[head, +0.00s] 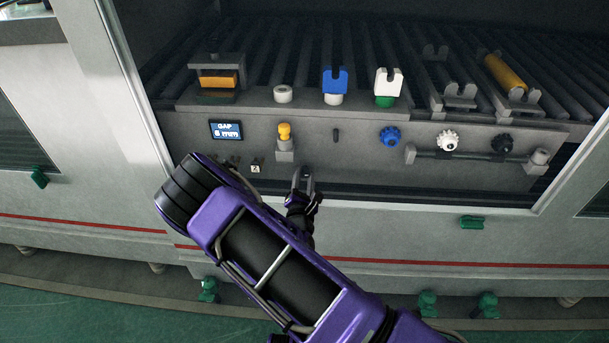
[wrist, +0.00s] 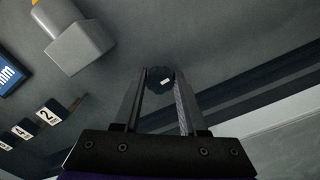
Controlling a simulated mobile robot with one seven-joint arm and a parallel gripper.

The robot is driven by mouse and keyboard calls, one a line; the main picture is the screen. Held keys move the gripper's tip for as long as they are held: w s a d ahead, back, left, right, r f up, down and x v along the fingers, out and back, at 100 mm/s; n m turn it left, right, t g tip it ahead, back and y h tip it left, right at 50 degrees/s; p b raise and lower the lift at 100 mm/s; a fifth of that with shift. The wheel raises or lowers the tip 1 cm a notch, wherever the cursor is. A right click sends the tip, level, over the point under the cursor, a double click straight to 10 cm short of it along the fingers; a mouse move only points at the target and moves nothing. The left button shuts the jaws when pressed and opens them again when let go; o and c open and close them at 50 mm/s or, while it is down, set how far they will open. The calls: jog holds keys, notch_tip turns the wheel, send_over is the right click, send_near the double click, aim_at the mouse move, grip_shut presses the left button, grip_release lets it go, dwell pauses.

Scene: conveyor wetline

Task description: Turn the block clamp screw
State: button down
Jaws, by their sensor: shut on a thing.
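My gripper (head: 303,177) is at the lower part of the grey machine panel, below the pegs and knobs. In the wrist view its two fingers (wrist: 160,88) are shut on a dark round knob (wrist: 160,78) with a small white mark, which I take to be the block clamp screw. The knob sits between the fingertips, against the panel. The white mark lies slightly tilted. In the head view the knob is hidden by my fingers.
A blue display (head: 226,130) reading GAP with a mm value is at upper left. A grey block with a yellow peg (head: 285,134) stands just above my gripper. Small number tags (head: 255,168) are to the left. A blue knob (head: 389,137) and white gear (head: 448,140) are to the right.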

jog(key=n+p, duration=0.2)
jog(key=n, duration=0.2)
jog(key=shift+r, duration=0.15)
jog(key=n+p, duration=0.2)
jog(key=n, duration=0.2)
jog(key=shift+a+n, duration=0.1)
jog(key=shift+n, duration=0.2)
jog(key=n+p, duration=0.1)
jog(key=n, duration=0.3)
jog(key=shift+p, duration=0.3)
jog(key=shift+f+n+p, duration=0.2)
jog(key=shift+n+p, duration=0.2)
jog(key=shift+n, duration=1.9)
jog(key=shift+c, duration=2.2)
grip_release()
jog(key=shift+a, duration=0.1)
jog(key=s, duration=1.7)
jog(key=shift+s+a, duration=0.25)
